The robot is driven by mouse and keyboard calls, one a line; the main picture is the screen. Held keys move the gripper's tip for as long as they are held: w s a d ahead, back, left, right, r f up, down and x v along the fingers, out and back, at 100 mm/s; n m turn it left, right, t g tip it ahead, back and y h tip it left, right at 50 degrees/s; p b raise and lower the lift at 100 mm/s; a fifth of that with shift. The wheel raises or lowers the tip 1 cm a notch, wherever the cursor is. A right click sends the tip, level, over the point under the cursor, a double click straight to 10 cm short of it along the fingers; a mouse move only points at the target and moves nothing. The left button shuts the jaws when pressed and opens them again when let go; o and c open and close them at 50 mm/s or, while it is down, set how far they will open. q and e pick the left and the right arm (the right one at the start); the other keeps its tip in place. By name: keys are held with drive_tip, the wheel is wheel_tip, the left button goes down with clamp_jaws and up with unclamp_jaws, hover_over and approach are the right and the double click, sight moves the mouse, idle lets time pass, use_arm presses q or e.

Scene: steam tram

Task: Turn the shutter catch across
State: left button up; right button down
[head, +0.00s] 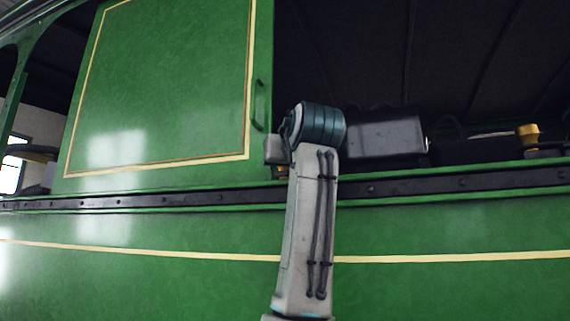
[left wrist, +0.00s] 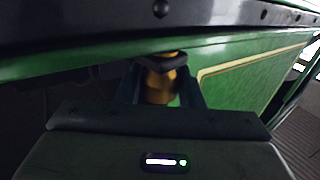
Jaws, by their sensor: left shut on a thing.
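The shutter (head: 165,85) is a green panel with a cream border and a dark handle, at the left of the window opening in the head view. It also shows in the left wrist view (left wrist: 245,80). The catch is a brass piece (left wrist: 158,86) with a dark top, seen in the left wrist view. My left gripper (left wrist: 160,92) is shut on it, one dark finger on each side. In the head view my arm hides most of this spot; a bit of brass (head: 279,171) shows at its left edge. The catch's exact angle cannot be told. My right gripper is not in view.
A dark bolted rail (head: 450,185) runs along under the opening. A second brass fitting (head: 527,136) stands on the sill at the right. The green tram side (head: 450,290) fills the lower part. The opening's inside is dark.

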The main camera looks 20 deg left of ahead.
use_arm(q)
drive_tip(key=shift+r+n+g+y+p, duration=0.15)
drive_tip(key=shift+n+g+y+p, duration=0.3)
drive_tip(key=shift+n+g+y, duration=0.8)
drive_tip(key=shift+y, duration=0.45)
drive_tip(key=o, duration=0.6)
drive_tip(key=shift+c, duration=0.2)
drive_tip(key=shift+o, duration=0.5)
drive_tip(key=shift+w+a+f, duration=0.15)
drive_tip(key=shift+w+f, duration=0.05)
drive_tip(key=shift+w, duration=0.05)
drive_tip(key=b+v, duration=0.9)
drive_tip(key=v, duration=0.2)
